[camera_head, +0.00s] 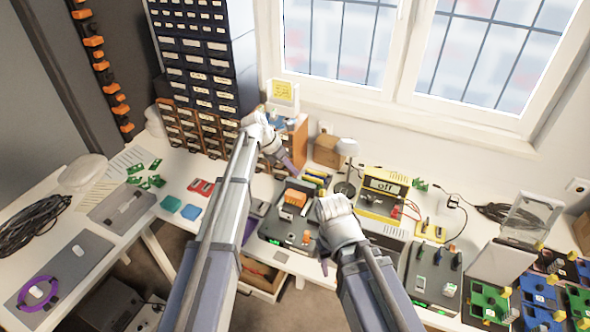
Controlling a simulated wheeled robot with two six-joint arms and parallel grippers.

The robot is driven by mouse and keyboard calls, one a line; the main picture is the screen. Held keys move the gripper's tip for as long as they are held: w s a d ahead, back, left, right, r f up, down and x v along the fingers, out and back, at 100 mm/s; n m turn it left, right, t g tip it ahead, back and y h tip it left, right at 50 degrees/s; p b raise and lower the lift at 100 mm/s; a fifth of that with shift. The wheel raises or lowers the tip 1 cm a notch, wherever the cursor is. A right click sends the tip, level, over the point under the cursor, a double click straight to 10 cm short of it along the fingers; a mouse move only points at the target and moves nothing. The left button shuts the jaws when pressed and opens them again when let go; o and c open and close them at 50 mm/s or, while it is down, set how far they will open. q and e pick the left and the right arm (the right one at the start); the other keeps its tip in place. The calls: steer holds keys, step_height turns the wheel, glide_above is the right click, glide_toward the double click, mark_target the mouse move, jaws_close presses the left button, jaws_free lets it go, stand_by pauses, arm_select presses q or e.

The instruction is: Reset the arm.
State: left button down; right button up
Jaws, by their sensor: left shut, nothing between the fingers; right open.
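My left arm reaches up from the bottom of the view to the back of the bench. Its gripper (289,163) hangs over the bench in front of the orange-sided drawer box, shut and empty. My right arm comes up from the bottom right. Its wrist is above the front of the bench, and its gripper (324,265) points down, mostly hidden by the wrist. It is open, and I see nothing held in it.
A black tray (270,229) with orange parts lies between my arms. A lamp (345,150) and yellow power unit (384,187) stand behind my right wrist. Drawer cabinets (205,75) rise behind my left arm. Green and blue boards (540,290) crowd the right. An open drawer (265,292) is below.

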stand_by(0.5)
arm_select(q)
steer(key=s+d+f+m+g+y+b, duration=0.1)
steer(key=s+f+m+y, duration=0.2)
steer(key=s+m, duration=1.2)
steer(key=s+d+f+m+y+b, duration=0.1)
steer(key=s+m+y, duration=0.3)
steer(key=s+m, duration=1.1)
steer(key=s+f+b, duration=0.1)
steer(key=s, duration=0.2)
steer(key=shift+s+f+g, duration=0.15)
steer(key=shift+f+g, duration=0.25)
